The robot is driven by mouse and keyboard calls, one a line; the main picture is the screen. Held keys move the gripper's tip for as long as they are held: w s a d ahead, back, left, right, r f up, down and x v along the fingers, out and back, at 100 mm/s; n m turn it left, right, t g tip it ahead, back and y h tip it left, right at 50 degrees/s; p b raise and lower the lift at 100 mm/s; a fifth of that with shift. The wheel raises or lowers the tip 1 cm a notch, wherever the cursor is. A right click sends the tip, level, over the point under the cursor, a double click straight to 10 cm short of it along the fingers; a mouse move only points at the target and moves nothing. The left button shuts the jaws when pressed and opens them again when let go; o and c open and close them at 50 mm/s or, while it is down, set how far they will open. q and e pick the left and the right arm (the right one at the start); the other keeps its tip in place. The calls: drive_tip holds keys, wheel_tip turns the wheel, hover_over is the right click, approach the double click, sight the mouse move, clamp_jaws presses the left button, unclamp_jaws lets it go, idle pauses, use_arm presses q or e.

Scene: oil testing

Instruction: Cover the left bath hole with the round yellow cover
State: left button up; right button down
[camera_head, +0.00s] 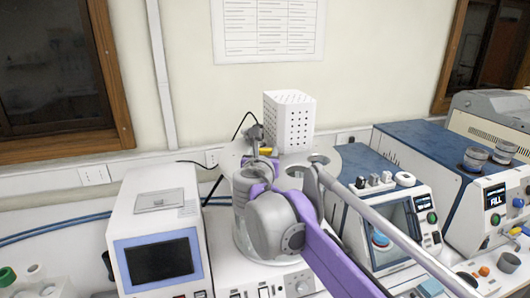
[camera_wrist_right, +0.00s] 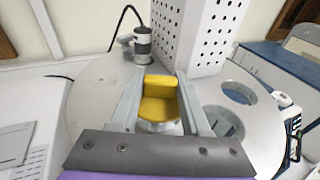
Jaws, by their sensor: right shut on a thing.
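The yellow cover (camera_wrist_right: 158,105) is between the two fingers of my right gripper (camera_wrist_right: 158,82), which is shut on it. A pale round part shows just below the yellow. In the head view only a small yellow patch (camera_head: 265,152) shows beside my right gripper (camera_head: 262,162). The cover is over the left part of the round white bath top (camera_wrist_right: 92,92). The right bath hole (camera_wrist_right: 240,92) is open. The left hole is hidden by the gripper and cover, so I cannot tell if the cover touches the top. My left gripper is not in view.
A perforated white box (camera_head: 288,122) stands at the back of the bath top, close to the gripper. A small grey cylindrical fitting (camera_wrist_right: 142,45) stands left of it. A screen instrument (camera_head: 160,245) is left; blue-topped machines (camera_head: 400,140) stand right.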

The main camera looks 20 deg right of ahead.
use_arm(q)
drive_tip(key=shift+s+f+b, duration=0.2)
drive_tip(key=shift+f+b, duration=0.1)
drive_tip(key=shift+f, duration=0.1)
use_arm(e)
drive_tip(key=shift+f, duration=0.8)
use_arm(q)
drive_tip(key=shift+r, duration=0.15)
use_arm(e)
drive_tip(key=shift+r, duration=0.25)
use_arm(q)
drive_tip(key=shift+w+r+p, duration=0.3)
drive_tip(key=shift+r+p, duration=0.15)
use_arm(e)
drive_tip(key=shift+r, duration=0.6)
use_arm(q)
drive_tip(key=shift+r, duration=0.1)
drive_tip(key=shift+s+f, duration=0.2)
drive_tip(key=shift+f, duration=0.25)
use_arm(e)
drive_tip(key=shift+f, duration=0.85)
drive_tip(key=c, duration=0.7)
unclamp_jaws()
drive_tip(key=shift+o, duration=0.2)
drive_tip(key=shift+s, duration=0.1)
